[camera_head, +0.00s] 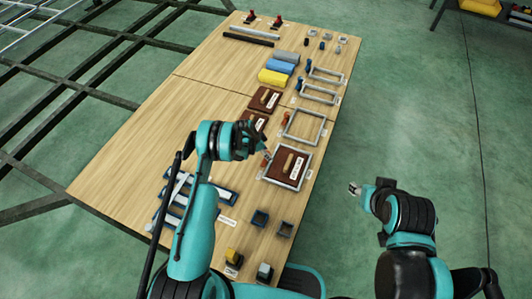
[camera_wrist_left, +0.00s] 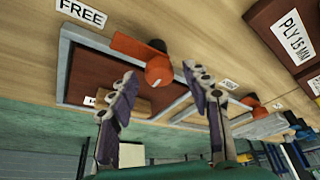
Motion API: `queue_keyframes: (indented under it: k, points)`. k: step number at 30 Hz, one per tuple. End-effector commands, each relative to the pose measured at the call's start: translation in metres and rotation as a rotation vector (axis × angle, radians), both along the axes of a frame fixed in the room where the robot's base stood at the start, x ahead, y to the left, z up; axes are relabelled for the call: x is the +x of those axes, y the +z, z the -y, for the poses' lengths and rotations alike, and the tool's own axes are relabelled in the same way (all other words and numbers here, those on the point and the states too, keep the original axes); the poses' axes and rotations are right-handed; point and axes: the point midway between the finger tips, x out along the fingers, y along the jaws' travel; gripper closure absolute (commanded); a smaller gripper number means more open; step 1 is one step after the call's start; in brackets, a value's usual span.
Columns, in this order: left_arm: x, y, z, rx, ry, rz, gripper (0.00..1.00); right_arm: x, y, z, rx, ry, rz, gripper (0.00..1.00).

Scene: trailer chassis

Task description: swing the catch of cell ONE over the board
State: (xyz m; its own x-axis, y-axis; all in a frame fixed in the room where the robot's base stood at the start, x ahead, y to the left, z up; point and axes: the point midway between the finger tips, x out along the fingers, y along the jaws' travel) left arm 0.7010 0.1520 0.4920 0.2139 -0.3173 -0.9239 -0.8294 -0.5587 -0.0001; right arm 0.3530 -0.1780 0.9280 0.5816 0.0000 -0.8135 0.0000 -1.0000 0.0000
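A brown board with a pale wooden handle (camera_head: 291,163) lies inside a grey frame (camera_head: 272,180) at the table's right edge. An orange catch (camera_head: 266,162) stands at the frame's left side. In the left wrist view the catch (camera_wrist_left: 155,68) has a flat orange arm by the frame bar and a dark knob. I cannot read which cell is ONE. My left gripper (camera_wrist_left: 158,75) is open, its fingertips on either side of the catch, contact unclear; it also shows in the head view (camera_head: 267,153). My right gripper (camera_head: 355,188) hangs off the table's right side, its opening unclear.
An empty grey frame (camera_head: 304,127) with another orange catch (camera_head: 286,118) lies beyond. Brown boards (camera_head: 264,99) lie left of the frames. Blue-grey parts (camera_head: 180,200) lie to the left, small blocks (camera_head: 260,218) in front. A FREE label (camera_wrist_left: 82,12) is near the catch.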

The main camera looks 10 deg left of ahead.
Motion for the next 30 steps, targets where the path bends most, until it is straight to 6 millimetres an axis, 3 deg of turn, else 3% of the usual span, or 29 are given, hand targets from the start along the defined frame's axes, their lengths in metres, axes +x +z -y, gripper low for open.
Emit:
queue_keyframes:
  k: [1, 5, 6, 20, 30]
  points:
    - [0.0000, 0.0001, 0.0000, 0.000, 0.000, 0.000, 0.64, 0.0000, 0.0000, 0.0000, 0.000, 0.000, 0.000, 0.60]
    - [0.0000, 0.0002, -0.0001, 0.000, 0.000, 0.000, 0.98, 0.0000, 0.0000, 0.0000, 0.000, 0.000, 0.000, 0.60]
    - [-0.0001, 0.0001, -0.0001, 0.000, 0.000, 0.000, 1.00, 0.0000, 0.0000, 0.0000, 0.000, 0.000, 0.000, 0.60]
    - [-0.0008, 0.0004, 0.0005, 0.000, 0.087, 0.001, 1.00, 0.0001, -0.0001, 0.0000, 0.000, 0.000, 0.000, 0.60]
    - [-0.0022, 0.0004, 0.0021, 0.001, 0.363, 0.000, 1.00, 0.0000, -0.0001, 0.0000, 0.000, 0.000, 0.000, 0.60]
